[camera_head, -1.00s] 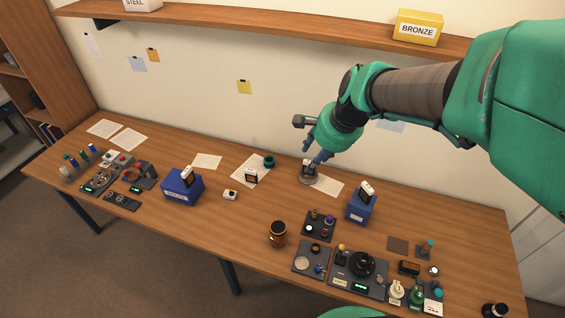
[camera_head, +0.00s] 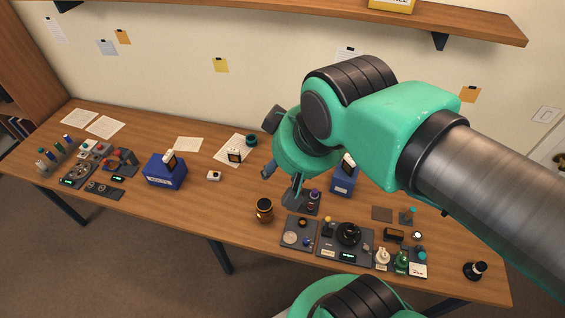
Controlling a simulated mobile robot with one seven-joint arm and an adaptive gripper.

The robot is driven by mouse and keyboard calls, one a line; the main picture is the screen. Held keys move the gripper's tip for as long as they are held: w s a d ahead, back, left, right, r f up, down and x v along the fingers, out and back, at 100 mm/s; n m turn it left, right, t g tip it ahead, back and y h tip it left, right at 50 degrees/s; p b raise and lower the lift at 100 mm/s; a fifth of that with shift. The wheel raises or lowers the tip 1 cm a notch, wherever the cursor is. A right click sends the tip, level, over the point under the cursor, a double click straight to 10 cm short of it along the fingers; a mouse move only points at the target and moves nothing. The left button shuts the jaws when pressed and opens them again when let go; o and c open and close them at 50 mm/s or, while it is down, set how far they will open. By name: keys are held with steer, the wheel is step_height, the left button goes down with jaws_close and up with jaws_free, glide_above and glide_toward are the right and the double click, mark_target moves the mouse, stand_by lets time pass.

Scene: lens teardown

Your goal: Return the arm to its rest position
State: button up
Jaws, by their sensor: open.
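My green arm reaches in from the right side of the head view, with its elbow raised in front of the wall. My gripper (camera_head: 281,184) hangs over the middle of the wooden table (camera_head: 228,208), pointing down. Its blue-grey fingers are spread apart and I see nothing between them. The gripper is above the table, close to the dark tray of small parts (camera_head: 311,203) and the right blue box (camera_head: 343,182). My arm hides part of the table's back edge and the wall.
An amber jar (camera_head: 264,211) stands just below the gripper in the picture. Dark equipment trays (camera_head: 298,233) crowd the right front. Another blue box (camera_head: 165,171) stands on the left. A wooden shelf (camera_head: 300,17) runs along the wall above. The table's front middle is clear.

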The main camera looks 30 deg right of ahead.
step_height(320, 180, down, 11)
steer(key=b, duration=1.1)
